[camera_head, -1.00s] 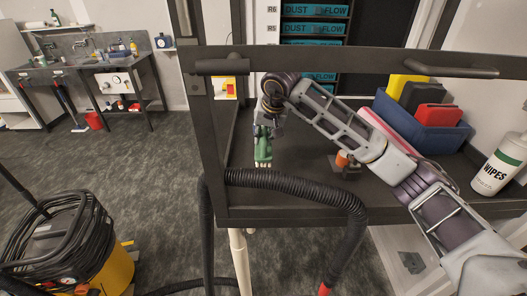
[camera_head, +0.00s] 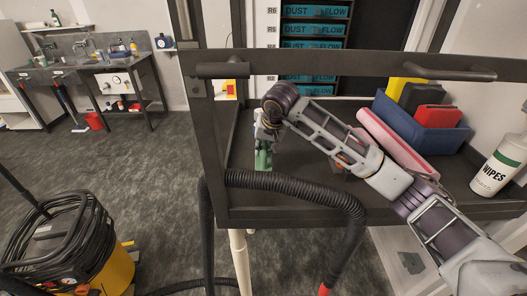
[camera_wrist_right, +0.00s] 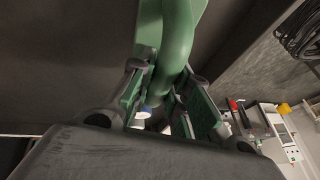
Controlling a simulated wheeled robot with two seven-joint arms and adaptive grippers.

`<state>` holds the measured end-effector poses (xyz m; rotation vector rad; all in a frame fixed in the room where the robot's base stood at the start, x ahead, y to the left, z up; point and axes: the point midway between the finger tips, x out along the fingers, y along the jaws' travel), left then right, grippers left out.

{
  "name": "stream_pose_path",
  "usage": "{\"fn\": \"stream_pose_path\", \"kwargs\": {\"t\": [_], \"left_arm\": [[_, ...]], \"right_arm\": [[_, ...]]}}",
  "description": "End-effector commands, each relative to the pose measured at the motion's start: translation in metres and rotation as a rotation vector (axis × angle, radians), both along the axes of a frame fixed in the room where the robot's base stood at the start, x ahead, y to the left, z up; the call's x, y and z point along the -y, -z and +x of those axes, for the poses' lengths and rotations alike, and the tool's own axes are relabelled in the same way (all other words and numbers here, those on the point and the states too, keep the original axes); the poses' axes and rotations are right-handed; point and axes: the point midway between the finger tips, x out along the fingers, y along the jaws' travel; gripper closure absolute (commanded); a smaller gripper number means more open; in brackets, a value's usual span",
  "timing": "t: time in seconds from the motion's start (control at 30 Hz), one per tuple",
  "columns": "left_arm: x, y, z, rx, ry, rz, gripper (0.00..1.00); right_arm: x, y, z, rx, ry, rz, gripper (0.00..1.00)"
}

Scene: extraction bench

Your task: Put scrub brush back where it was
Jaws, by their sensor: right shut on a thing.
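The green scrub brush (camera_head: 263,159) is at the left end of the dark cart's top tray (camera_head: 300,211). My right gripper (camera_head: 266,139) is above it and shut on it. In the right wrist view the brush's green handle (camera_wrist_right: 172,50) passes between the two fingers (camera_wrist_right: 160,103). The brush's lower end is close behind the black hose in the head view, and its bristles cannot be made out. I cannot tell whether it touches the tray. My left gripper is not in view.
A black hose (camera_head: 290,184) runs along the tray's near edge. A blue bin (camera_head: 418,132) with coloured packs, a pink-edged item (camera_head: 390,137) and a wipes tub (camera_head: 497,166) are to the right. A yellow vacuum (camera_head: 105,265) stands on the floor at left.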

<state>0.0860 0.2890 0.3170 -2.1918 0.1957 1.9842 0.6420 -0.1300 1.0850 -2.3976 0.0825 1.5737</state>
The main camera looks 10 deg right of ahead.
Motion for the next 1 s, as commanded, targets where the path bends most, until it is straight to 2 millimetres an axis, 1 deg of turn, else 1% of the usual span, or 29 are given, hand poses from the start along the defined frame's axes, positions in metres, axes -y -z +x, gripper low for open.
{"fn": "stream_pose_path", "kwargs": {"t": [0.1, 0.23, 0.8, 0.83, 0.97, 1.0], "left_arm": [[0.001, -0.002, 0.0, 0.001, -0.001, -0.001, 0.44], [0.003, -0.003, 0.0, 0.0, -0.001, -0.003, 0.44], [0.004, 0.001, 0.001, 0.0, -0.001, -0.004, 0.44], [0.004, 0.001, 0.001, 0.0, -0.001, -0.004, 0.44], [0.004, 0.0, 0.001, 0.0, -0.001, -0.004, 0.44], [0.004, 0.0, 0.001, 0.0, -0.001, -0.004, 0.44]], "right_arm": [[0.0, 0.011, 0.0, -0.002, 0.0, 0.0, 1.0], [0.0, 0.018, 0.0, 0.0, 0.0, 0.001, 1.0], [0.0, 0.022, 0.0, 0.001, 0.0, 0.0, 1.0], [0.0, 0.023, 0.0, 0.0, 0.0, 0.0, 0.79], [0.0, 0.022, 0.0, 0.0, 0.0, 0.0, 0.63], [0.0, 0.022, 0.0, 0.0, 0.0, 0.0, 0.6]]}}
